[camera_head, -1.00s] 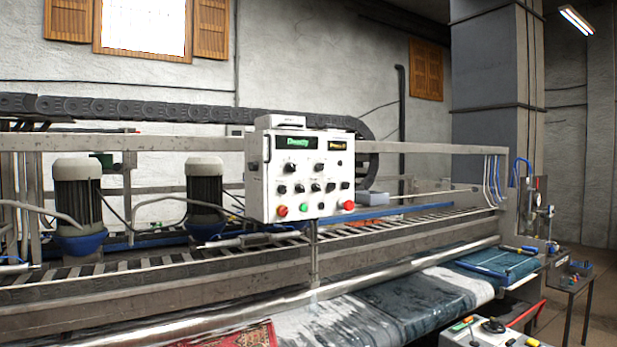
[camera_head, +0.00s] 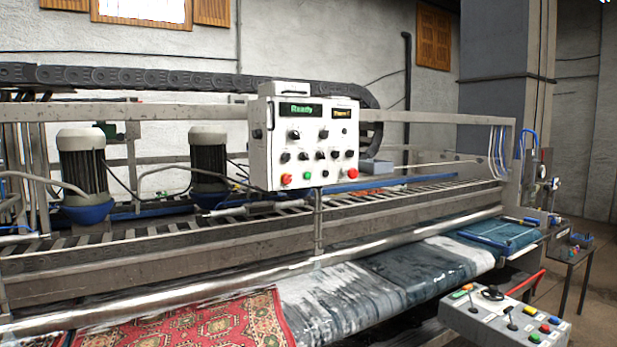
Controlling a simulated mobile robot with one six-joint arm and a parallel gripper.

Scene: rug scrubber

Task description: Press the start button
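A white control box (camera_head: 287,151) stands on a post on the rug scrubber, near the middle of the head view. Its green display (camera_head: 300,110) reads "Ready", and a smaller amber display (camera_head: 345,113) is too small to read surely. Along its lower edge are a red button (camera_head: 286,180), a green button (camera_head: 307,175) and another red button (camera_head: 352,174). Several black knobs sit above them. A second grey panel (camera_head: 480,325) at the lower right has a green button (camera_head: 534,338) among other coloured buttons and levers. Button labels are not readable. My gripper is not in view.
A red patterned rug (camera_head: 215,325) and wet dark fabric (camera_head: 400,275) lie along the machine's front, below a long metal roller (camera_head: 150,300). A small side table (camera_head: 570,252) stands at the right. Brown floor (camera_head: 600,290) shows clear at the far right.

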